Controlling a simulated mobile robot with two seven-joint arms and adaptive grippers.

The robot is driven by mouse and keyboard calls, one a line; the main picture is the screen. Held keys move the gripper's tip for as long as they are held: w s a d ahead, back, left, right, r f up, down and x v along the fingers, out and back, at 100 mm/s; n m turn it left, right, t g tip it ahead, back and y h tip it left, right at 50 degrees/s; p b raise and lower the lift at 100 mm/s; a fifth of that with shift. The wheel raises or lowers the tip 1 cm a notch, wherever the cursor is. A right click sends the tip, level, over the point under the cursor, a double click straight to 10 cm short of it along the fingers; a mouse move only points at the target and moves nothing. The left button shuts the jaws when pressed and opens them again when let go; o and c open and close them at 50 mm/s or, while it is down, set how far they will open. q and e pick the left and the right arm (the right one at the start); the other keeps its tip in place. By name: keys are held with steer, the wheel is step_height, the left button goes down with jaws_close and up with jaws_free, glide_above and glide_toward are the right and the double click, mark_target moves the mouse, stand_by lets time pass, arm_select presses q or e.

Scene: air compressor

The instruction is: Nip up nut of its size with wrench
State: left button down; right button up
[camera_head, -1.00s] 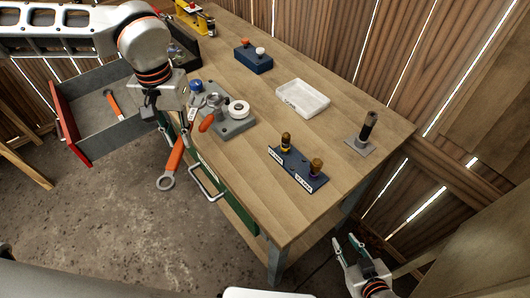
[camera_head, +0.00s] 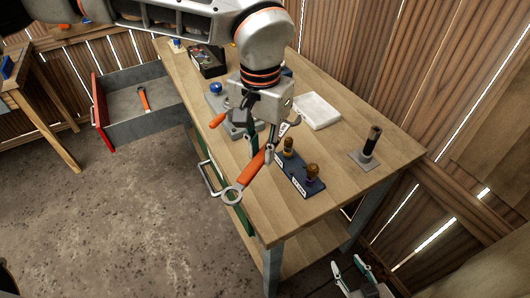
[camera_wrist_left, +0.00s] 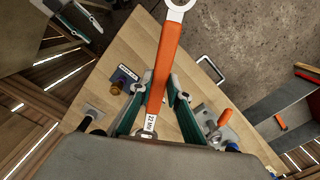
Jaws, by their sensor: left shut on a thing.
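An orange-handled wrench (camera_head: 250,172) is held in my left gripper (camera_head: 262,148), above the workbench near its front edge. The wrench's ring end points toward the front left. In the left wrist view, the wrench (camera_wrist_left: 168,58) lies between the two fingers of my left gripper (camera_wrist_left: 156,92), with a "22 M" marking near the palm. A dark labelled plate (camera_head: 296,180) with two brass-and-brown upright pieces stands just right of the wrench. Its labels are too small to read, and I cannot make out nuts on it. My right gripper (camera_head: 350,277) is open and empty, low beside the bench.
A grey fixture with an orange handle (camera_head: 217,121) stands partly hidden behind my left arm. A white tray (camera_head: 317,111) and a dark post on a square base (camera_head: 371,143) are on the bench (camera_head: 340,185). An open drawer (camera_head: 167,106) at left holds another orange wrench (camera_head: 143,98).

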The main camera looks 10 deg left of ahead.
arm_select(q)
steer(key=shift+w, duration=0.1)
stand_by(0.4)
step_height(320, 180, down, 7)
steer(key=b, duration=0.2)
steer(key=shift+r+b, duration=0.2)
steer(key=shift+b, duration=0.15)
steer(key=shift+p, duration=0.3)
stand_by(1.2)
steer(key=shift+f+b, duration=0.35)
steer(key=shift+f, duration=0.4)
stand_by(0.7)
